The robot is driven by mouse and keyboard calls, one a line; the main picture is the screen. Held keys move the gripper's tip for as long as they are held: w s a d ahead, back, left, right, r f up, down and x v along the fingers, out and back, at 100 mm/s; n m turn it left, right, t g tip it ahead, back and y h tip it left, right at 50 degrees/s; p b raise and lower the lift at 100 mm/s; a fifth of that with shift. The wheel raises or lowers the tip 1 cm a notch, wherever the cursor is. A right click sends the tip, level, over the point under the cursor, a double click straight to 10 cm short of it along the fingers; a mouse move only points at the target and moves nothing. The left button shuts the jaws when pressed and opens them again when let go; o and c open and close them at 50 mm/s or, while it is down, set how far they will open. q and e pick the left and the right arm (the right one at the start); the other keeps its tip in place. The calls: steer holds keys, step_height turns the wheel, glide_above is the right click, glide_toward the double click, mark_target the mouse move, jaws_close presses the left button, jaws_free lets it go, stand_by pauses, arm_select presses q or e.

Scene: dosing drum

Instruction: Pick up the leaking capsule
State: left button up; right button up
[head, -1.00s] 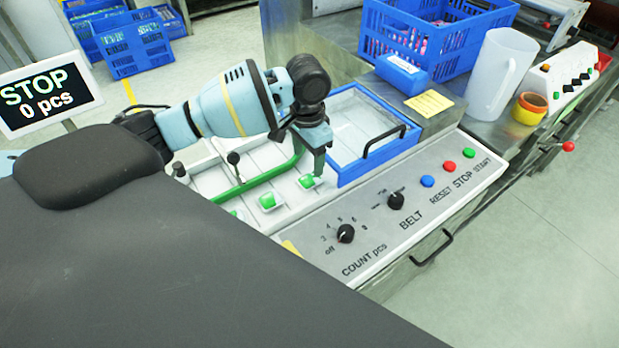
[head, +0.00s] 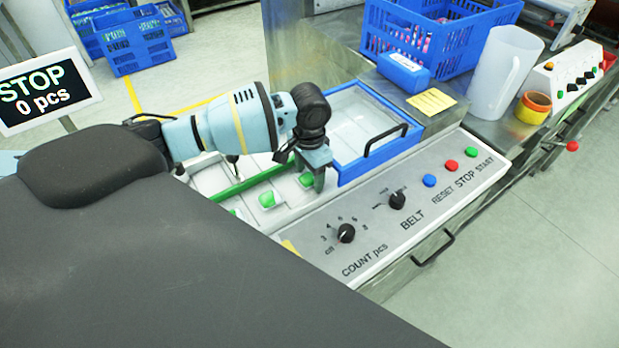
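Several small green pieces, which may be the capsules, sit on the white channelled panel: one beside my gripper (head: 306,180), one in the middle (head: 267,200) and one partly hidden at the near edge (head: 236,212). I cannot tell which one leaks. My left gripper (head: 319,184) points down, with its fingertips just right of the farthest green piece; I cannot tell whether they touch it. The fingers overlap from this side, so their opening does not show. My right gripper is out of view.
A blue-framed tray with a black handle (head: 385,139) stands right behind the gripper. The control panel (head: 375,222) with knobs and buttons lies in front. A blue crate (head: 440,50), clear jug (head: 500,75) and yellow-orange cup (head: 532,108) stand at the back right. A display (head: 45,90) reads STOP, 0 pcs.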

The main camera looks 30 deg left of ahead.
mark_target(311, 180)
arm_select(q)
steer(key=c, duration=0.9)
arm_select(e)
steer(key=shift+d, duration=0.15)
arm_select(q)
steer(key=shift+r, duration=0.1)
